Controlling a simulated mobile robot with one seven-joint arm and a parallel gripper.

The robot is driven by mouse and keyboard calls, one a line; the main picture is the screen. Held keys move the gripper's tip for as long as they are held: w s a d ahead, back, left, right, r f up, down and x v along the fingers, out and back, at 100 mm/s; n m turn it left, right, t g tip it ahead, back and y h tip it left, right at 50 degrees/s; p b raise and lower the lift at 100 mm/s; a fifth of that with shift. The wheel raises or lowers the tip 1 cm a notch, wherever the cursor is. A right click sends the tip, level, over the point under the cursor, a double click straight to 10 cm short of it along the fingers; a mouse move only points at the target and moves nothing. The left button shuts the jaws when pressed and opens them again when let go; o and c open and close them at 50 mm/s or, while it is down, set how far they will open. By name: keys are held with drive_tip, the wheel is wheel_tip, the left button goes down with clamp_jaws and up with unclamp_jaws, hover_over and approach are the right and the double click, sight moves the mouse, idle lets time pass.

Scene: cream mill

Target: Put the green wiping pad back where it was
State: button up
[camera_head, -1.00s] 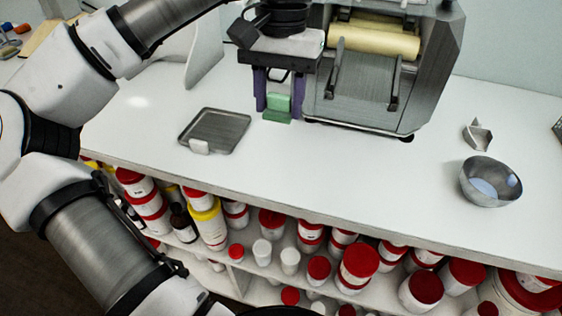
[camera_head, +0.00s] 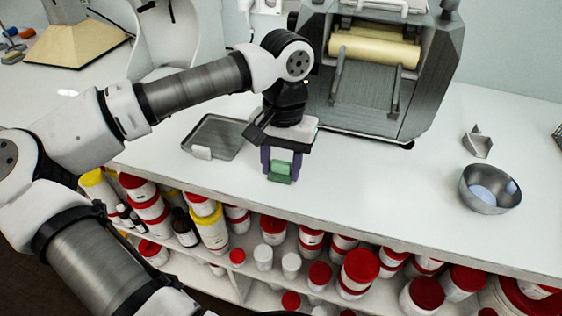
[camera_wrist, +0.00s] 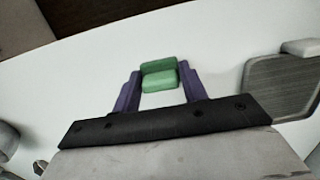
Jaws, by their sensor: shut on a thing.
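The green wiping pad (camera_head: 280,171) is between the purple fingers of my gripper (camera_head: 281,165), low over the white counter near its front edge. In the wrist view the green pad (camera_wrist: 159,76) sits between both purple fingertips (camera_wrist: 158,80), which are shut on it. I cannot tell whether the pad touches the counter. A grey metal tray (camera_head: 222,131) lies just left of my gripper, with a small white block (camera_head: 202,153) at its front edge. The tray also shows at the right in the wrist view (camera_wrist: 285,92).
The mill (camera_head: 376,75) with cream rollers stands behind my gripper. A metal bowl (camera_head: 490,189) and a small angular metal piece (camera_head: 477,142) are at the right. The counter (camera_head: 400,180) between gripper and bowl is clear. Red-lidded jars fill the shelf below.

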drive_tip(key=shift+f, duration=0.2)
drive_tip(key=o, duration=0.9)
drive_tip(key=shift+o, duration=0.2)
drive_tip(key=shift+r, duration=0.1)
wheel_tip(320, 180, up, 12)
drive_tip(key=w, duration=0.1)
drive_tip(key=shift+w+d, duration=0.15)
drive_tip(key=shift+d, duration=0.1)
drive_tip(key=shift+r, duration=0.1)
